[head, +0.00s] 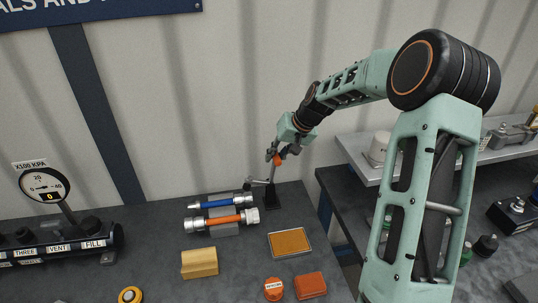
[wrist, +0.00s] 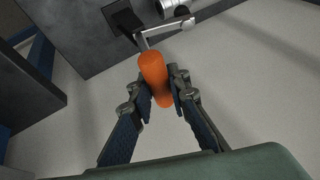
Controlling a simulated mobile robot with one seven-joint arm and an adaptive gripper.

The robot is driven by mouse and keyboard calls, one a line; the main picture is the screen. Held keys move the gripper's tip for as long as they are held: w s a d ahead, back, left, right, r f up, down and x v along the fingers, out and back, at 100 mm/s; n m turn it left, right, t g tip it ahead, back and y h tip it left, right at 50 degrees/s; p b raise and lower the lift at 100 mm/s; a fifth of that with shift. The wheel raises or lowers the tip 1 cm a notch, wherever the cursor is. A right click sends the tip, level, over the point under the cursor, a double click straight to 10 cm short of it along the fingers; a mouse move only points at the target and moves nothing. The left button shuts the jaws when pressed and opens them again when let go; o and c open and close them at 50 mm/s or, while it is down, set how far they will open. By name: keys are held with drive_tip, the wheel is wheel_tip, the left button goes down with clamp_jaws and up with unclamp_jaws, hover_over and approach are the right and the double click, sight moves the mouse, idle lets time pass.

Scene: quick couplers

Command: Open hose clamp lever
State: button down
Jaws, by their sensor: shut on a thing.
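The hose clamp lever has an orange grip (head: 277,159) and a thin metal arm that stands roughly upright on a dark base (head: 271,194), at the right end of the hoses. In the wrist view the orange grip (wrist: 154,72) lies between my fingers, with its metal arm (wrist: 165,33) beyond it. My gripper (head: 283,153) is shut on the grip, and its fingertips (wrist: 160,86) press the grip from both sides. A blue hose (head: 222,204) and an orange hose (head: 222,220) with metal couplers lie beside the clamp. The clamp's joint is too small to make out.
A yellow block (head: 199,262), a framed orange tray (head: 289,242), a round orange piece (head: 273,289) and an orange box (head: 310,285) lie on the dark bench. A gauge (head: 44,185) stands at the left. The ribbed wall is close behind the lever.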

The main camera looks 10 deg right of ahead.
drive_tip(key=d+f+m+y+b, duration=0.1)
drive_tip(key=d+f+y+b, duration=0.3)
drive_tip(key=d+b, duration=0.2)
drive_tip(key=shift+d+f+y, duration=0.3)
drive_tip(key=shift+d+f, duration=0.05)
drive_tip(key=shift+d, duration=0.55)
drive_tip(key=c, duration=1.8)
unclamp_jaws()
drive_tip(key=v, duration=1.2)
drive_tip(key=shift+s, duration=0.2)
